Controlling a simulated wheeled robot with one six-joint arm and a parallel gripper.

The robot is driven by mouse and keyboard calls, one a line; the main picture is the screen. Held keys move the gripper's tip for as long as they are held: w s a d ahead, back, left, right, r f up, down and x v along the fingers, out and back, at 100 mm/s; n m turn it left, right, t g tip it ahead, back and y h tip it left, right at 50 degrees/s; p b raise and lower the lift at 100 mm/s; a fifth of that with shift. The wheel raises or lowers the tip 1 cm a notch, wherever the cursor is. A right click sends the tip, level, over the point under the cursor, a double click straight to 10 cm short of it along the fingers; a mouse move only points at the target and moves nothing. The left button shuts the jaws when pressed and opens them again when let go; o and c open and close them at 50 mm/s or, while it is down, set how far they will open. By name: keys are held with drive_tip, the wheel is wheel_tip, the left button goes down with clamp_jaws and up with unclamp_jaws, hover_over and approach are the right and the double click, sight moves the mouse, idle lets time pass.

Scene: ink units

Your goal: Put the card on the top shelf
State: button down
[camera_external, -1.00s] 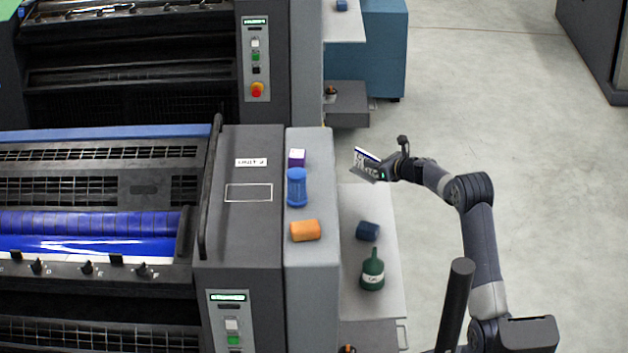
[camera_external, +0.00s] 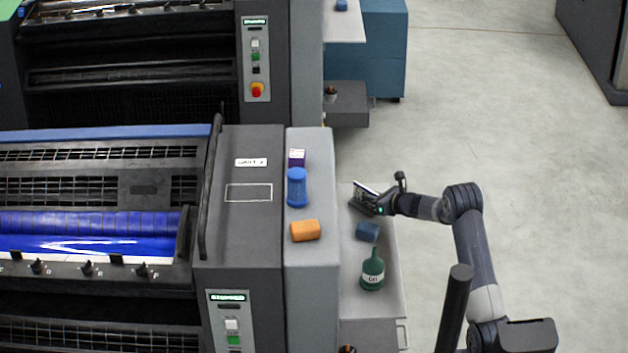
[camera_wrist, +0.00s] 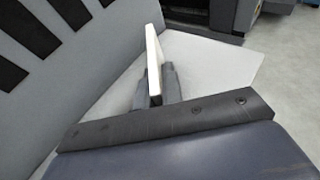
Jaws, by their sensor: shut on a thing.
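My gripper (camera_external: 372,203) is shut on the card (camera_external: 364,190), a thin flat piece with a white and dark printed face, held tilted. In the wrist view, the card (camera_wrist: 154,55) shows nearly edge-on as a pale slab between the two grey fingers of my gripper (camera_wrist: 157,84). The light grey shelf (camera_external: 388,290) stands beside the press; the card is over or at its far end. I cannot tell whether the card touches the shelf. The pale shelf surface (camera_wrist: 205,62) also shows in the wrist view behind the fingers.
A dark blue block (camera_external: 367,231) and a green bottle (camera_external: 372,270) stand on the nearer part of the shelf. The floor at right is free.

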drive_tip(key=shift+f+b, duration=0.15)
drive_tip(key=shift+b, duration=0.15)
drive_tip(key=c, duration=1.5)
unclamp_jaws()
drive_tip(key=shift+c, duration=0.2)
drive_tip(key=shift+r+p, duration=0.35)
drive_tip(key=shift+p, duration=0.05)
drive_tip(key=b+v, duration=0.1)
drive_tip(key=v, duration=1.1)
drive_tip(key=shift+f, duration=0.15)
